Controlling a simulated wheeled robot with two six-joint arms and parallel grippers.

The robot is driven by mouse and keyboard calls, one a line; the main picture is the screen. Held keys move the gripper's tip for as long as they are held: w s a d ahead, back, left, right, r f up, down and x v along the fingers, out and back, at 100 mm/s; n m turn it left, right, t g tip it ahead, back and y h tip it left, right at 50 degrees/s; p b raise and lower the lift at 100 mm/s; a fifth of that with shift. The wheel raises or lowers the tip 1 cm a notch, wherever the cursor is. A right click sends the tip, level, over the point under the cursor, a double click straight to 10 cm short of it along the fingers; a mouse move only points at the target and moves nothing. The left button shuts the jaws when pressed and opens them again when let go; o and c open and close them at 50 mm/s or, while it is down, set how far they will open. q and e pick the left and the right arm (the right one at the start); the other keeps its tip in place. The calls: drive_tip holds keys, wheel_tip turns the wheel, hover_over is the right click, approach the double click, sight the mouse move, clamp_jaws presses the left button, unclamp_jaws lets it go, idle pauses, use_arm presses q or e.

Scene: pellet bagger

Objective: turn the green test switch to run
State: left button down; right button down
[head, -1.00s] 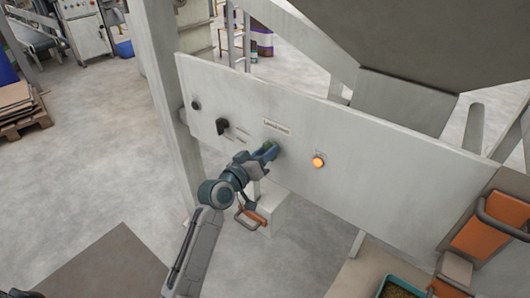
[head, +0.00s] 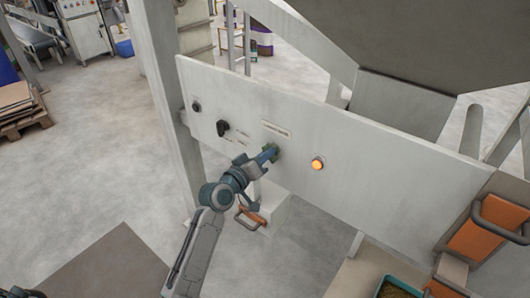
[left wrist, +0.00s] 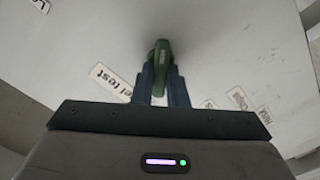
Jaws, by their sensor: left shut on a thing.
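The green test switch (left wrist: 160,58) sits on the pale panel (head: 400,165), below a small printed label (head: 276,129). My left gripper (head: 270,153) is shut on the switch, with one finger on each side of its handle, as the left wrist view (left wrist: 161,85) shows. The gripper hides much of the switch in the head view, where only a bit of green (head: 277,149) shows at the fingertips. The run marking cannot be read.
A black knob (head: 222,128) and a small dark button (head: 196,106) are on the panel to the left. A lit orange lamp (head: 317,164) is to the right. A teal tray (head: 395,287) stands at the bottom right.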

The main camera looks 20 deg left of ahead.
use_arm(q)
drive_tip(key=n+p, duration=0.2)
drive_tip(key=n, duration=0.3)
drive_tip(key=n+p, duration=0.3)
drive_tip(key=n, duration=0.1)
drive_tip(key=shift+a+f+n, duration=0.1)
drive_tip(key=shift+f+n, duration=0.1)
drive_tip(key=shift+n, duration=0.2)
idle(0.4)
drive_tip(key=c, duration=1.4)
unclamp_jaws()
drive_tip(key=shift+c, duration=0.2)
